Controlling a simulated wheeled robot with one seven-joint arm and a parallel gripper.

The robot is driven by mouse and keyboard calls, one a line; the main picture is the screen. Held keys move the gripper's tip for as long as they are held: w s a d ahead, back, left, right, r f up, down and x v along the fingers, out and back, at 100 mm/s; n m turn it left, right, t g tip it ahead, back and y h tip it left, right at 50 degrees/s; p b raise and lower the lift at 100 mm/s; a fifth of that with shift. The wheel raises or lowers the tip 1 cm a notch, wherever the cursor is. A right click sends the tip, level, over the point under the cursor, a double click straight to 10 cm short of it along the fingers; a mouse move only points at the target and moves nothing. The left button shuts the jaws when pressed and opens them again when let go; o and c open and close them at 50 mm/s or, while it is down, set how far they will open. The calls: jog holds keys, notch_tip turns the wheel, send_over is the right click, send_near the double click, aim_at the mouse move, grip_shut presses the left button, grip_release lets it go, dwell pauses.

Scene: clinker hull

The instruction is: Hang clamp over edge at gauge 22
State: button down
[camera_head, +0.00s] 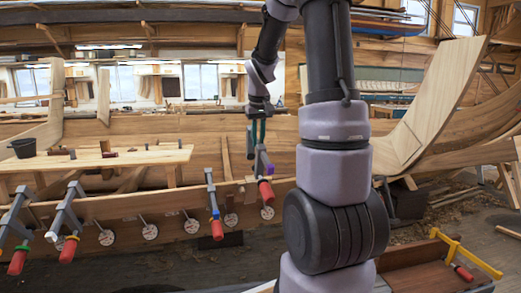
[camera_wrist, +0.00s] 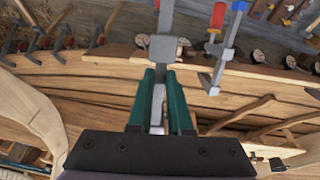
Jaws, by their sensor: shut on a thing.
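My gripper (camera_head: 257,131) has green fingers shut on a grey clamp with a red handle (camera_head: 266,190). In the wrist view the gripper (camera_wrist: 165,92) holds the clamp (camera_wrist: 163,47) by its grey bar. In the head view the clamp is slightly tilted at the upper edge of the hull plank (camera_head: 130,212), its handle in front of the plank. I cannot tell whether it touches the edge. A round gauge (camera_head: 267,213) shows just below the handle. Several gauges line the plank, including one further left (camera_head: 192,226); their numbers are too small to read.
Another clamp (camera_head: 212,200) hangs on the plank left of mine, with a red handle and blue ring. More clamps (camera_head: 64,220) hang further left. A yellow clamp (camera_head: 466,252) lies at lower right.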

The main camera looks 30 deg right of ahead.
jog(key=shift+w+d+r+g, duration=0.1)
jog(key=shift+w+r+g, duration=0.2)
jog(key=shift+w+r, duration=0.85)
jog(key=shift+s+a+x, duration=0.1)
jog(key=shift+s+x, duration=0.05)
jog(key=shift+x, duration=0.65)
jog(key=shift+s+a+x, duration=0.1)
jog(key=shift+s+x, duration=0.1)
jog(key=shift+x, duration=0.6)
jog(key=shift+s+x, duration=0.15)
jog(key=shift+x, duration=0.65)
jog(key=w+x, duration=0.1)
jog(key=x, duration=1.3)
jog(key=shift+w, duration=0.35)
jog(key=shift+w+d+f, duration=0.1)
jog(key=shift+d+f, duration=0.05)
jog(key=shift+f, duration=0.15)
jog(key=c, duration=0.8)
grip_release()
jog(key=shift+o, duration=0.2)
jog(key=shift+f, duration=0.1)
